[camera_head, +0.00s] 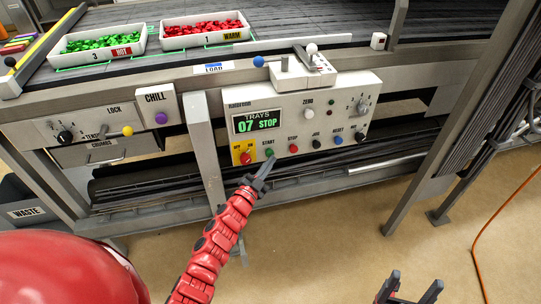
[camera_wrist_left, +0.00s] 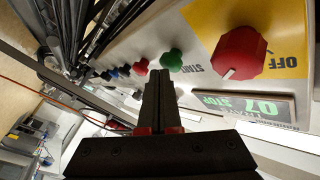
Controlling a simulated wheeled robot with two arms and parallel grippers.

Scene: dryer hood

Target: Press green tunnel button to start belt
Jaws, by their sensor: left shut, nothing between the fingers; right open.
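The green button (camera_head: 269,152) labelled START sits on the white control panel (camera_head: 350,100), below a display (camera_head: 256,121) reading "TRAYS 07 STOP". My left gripper (camera_head: 268,165) is shut and empty, its tips just below the green button in the head view. In the left wrist view the green button (camera_wrist_left: 172,60) shows just beyond the shut fingertips (camera_wrist_left: 160,74), slightly to their right. I cannot tell whether they touch it. My right gripper (camera_head: 410,290) is open and empty, low in front of the machine, away from the panel.
A red knob (camera_head: 246,157) on a yellow OFF plate is left of the green button; a red STOP button (camera_head: 293,149) and dark knobs are right of it. A grey post (camera_head: 203,150) stands left of the panel. Trays of green (camera_head: 100,43) and red (camera_head: 203,30) pieces sit on the belt.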

